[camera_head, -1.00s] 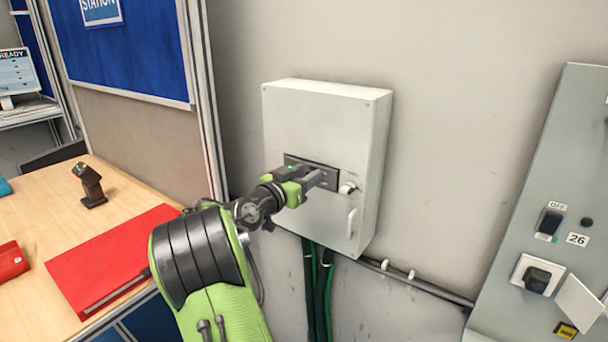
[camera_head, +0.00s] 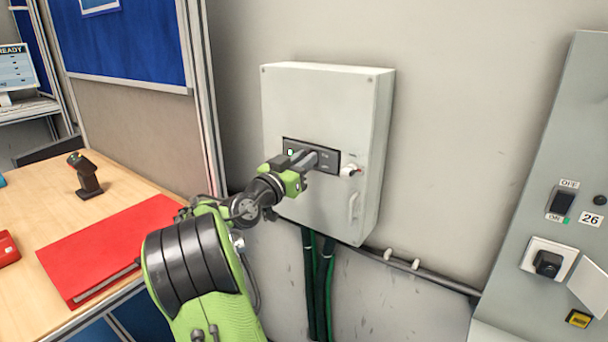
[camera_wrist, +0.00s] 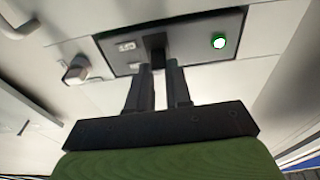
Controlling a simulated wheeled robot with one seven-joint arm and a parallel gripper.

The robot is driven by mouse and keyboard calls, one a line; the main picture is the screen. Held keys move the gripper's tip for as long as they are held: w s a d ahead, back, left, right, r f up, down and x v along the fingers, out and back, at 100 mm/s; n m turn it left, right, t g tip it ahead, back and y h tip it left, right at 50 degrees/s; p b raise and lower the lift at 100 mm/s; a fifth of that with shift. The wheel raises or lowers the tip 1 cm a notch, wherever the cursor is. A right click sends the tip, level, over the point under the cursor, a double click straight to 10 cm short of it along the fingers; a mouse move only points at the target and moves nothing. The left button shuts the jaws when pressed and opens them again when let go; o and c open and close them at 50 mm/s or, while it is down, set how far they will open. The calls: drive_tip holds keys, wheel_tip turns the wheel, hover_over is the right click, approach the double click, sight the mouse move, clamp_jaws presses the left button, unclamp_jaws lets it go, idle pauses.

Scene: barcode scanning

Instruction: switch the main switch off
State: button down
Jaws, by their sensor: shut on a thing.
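A grey wall box (camera_head: 310,100) carries a dark switch panel (camera_head: 331,163) on its front. In the wrist view the panel (camera_wrist: 190,34) has a lit green-rimmed lamp (camera_wrist: 219,41) on the right and a small light label on the left. A black switch lever (camera_wrist: 156,45) sticks out between them. My gripper (camera_head: 316,158) is at the panel. In the wrist view its two fingers (camera_wrist: 160,76) are close together on either side of the lever, shut on it. The lever's tip is partly hidden between the fingers, and the head view barely shows it.
A light knob (camera_head: 350,170) and a handle (camera_head: 353,206) are on the box's right side. Cables (camera_head: 318,280) run down below. At right, a grey panel (camera_head: 575,120) holds an ON/OFF rocker (camera_head: 562,202). A table (camera_head: 125,185) with a red folder (camera_head: 110,245) stands left.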

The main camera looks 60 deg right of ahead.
drive_tip(key=shift+d+f+g+h+b, duration=0.1)
drive_tip(key=shift+f+g+h+b, duration=0.15)
drive_tip(key=shift+f+h+b, duration=0.7)
drive_tip(key=shift+d+f+g+h+b, duration=0.1)
drive_tip(key=shift+f+g+h+b, duration=0.15)
drive_tip(key=shift+h+b, duration=1.35)
drive_tip(key=shift+d+f+g+h+b, duration=0.1)
drive_tip(key=shift+f+g+h+b, duration=0.1)
drive_tip(key=shift+f+h+b, duration=0.75)
drive_tip(key=shift+r+h, duration=0.3)
drive_tip(key=shift+h, duration=0.2)
drive_tip(key=c, duration=1)
unclamp_jaws()
drive_tip(key=shift+c, duration=0.2)
drive_tip(key=v, duration=1.5)
drive_tip(key=shift+a+f, duration=0.25)
